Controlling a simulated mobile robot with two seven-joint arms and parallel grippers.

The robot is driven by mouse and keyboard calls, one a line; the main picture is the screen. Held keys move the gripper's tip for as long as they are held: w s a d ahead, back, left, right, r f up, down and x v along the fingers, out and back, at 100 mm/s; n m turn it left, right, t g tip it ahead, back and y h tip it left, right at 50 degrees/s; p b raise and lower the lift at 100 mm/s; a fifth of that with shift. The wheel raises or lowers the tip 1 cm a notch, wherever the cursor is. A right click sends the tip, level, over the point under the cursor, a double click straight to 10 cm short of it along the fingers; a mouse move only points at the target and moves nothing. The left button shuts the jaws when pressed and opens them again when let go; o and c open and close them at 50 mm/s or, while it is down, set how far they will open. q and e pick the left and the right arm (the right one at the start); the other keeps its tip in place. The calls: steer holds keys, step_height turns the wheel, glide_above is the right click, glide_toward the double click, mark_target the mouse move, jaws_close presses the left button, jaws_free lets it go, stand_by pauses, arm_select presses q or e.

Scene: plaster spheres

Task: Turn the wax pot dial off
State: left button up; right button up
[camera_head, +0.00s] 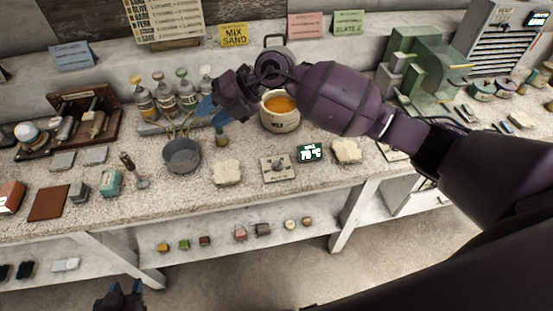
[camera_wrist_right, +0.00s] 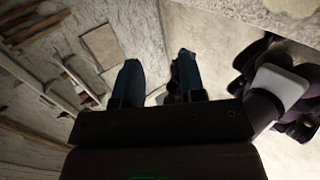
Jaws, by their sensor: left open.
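The wax pot (camera_head: 281,121) is a cream pot with orange wax inside, on the counter behind my right forearm. A pale square plate with a dial knob (camera_head: 279,167) lies in front of it. A small dark display (camera_head: 311,152) reading about 70 °C stands beside the plate. My right gripper (camera_head: 214,113) is left of the pot, above the counter and apart from the dial. In the right wrist view its fingers (camera_wrist_right: 158,82) are spread and empty. My left gripper (camera_head: 125,289) is low at the bottom edge, in front of the counter, its blue fingertips apart.
A grey bowl (camera_head: 182,156) and pale slabs (camera_head: 227,173) and (camera_head: 346,151) flank the dial. Bottles (camera_head: 165,96) stand behind, a green machine (camera_head: 425,70) at the right. A lower shelf (camera_head: 215,262) holds small blocks.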

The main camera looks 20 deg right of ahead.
steer(key=d+f+m+h, duration=0.3)
steer(key=d+f+h, duration=0.4)
steer(key=d+f, duration=0.15)
steer(key=m+g+h, duration=0.1)
steer(key=m+h, duration=0.3)
glide_above(277, 162)
steer(key=f, duration=0.2)
step_height(277, 162, down, 10)
steer(key=shift+a+f, duration=0.1)
jaws_close()
